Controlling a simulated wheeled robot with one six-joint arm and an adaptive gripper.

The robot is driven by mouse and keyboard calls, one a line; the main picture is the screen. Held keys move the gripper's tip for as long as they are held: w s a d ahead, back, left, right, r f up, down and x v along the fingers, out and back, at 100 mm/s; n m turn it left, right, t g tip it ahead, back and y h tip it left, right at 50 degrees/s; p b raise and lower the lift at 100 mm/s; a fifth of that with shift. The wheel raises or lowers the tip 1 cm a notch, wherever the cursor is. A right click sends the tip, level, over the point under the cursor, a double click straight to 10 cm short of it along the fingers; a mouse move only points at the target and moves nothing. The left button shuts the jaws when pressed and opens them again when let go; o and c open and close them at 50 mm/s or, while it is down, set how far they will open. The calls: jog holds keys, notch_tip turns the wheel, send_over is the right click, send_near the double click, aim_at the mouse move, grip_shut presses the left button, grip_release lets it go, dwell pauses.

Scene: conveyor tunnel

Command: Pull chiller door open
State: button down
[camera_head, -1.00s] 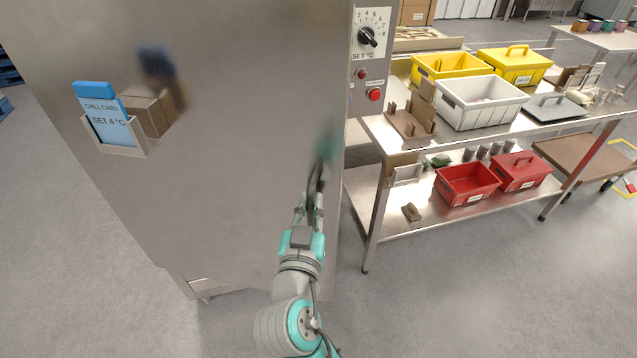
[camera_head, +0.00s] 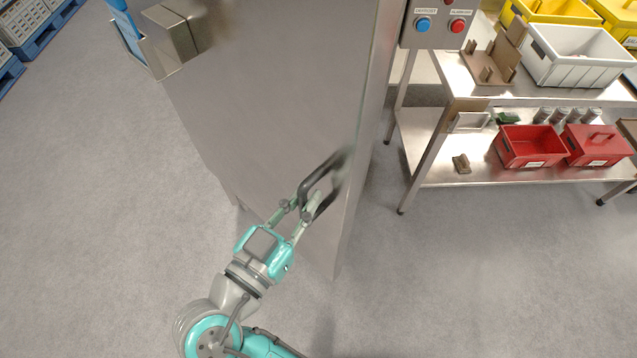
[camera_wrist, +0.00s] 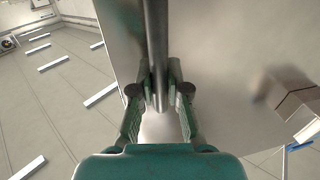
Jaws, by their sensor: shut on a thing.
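The chiller door (camera_head: 270,110) is a tall grey steel panel across the middle of the head view. Its dark bar handle (camera_head: 325,178) sits near the door's right edge. My gripper (camera_head: 300,209) is shut on the lower part of this handle, with one finger on each side. In the wrist view the handle (camera_wrist: 156,40) runs upright between the fingers of my gripper (camera_wrist: 159,88), with the steel door face (camera_wrist: 215,60) behind it. I cannot tell from these frames how far the door stands from its frame.
A control box (camera_head: 438,25) with blue and red buttons is right of the door. A steel shelf table (camera_head: 420,145) with red, white and yellow bins stands farther right. A card holder (camera_head: 140,45) juts from the door's upper left. Grey floor (camera_head: 110,200) is clear at left and front.

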jog(key=shift+s+a, duration=0.3)
jog(key=shift+a, duration=0.05)
jog(key=c, duration=1.1)
grip_release()
jog(key=shift+c, duration=0.2)
send_near(317, 141)
jog(key=x, duration=0.4)
jog(key=shift+w+d, duration=0.15)
jog(key=shift+w, duration=0.1)
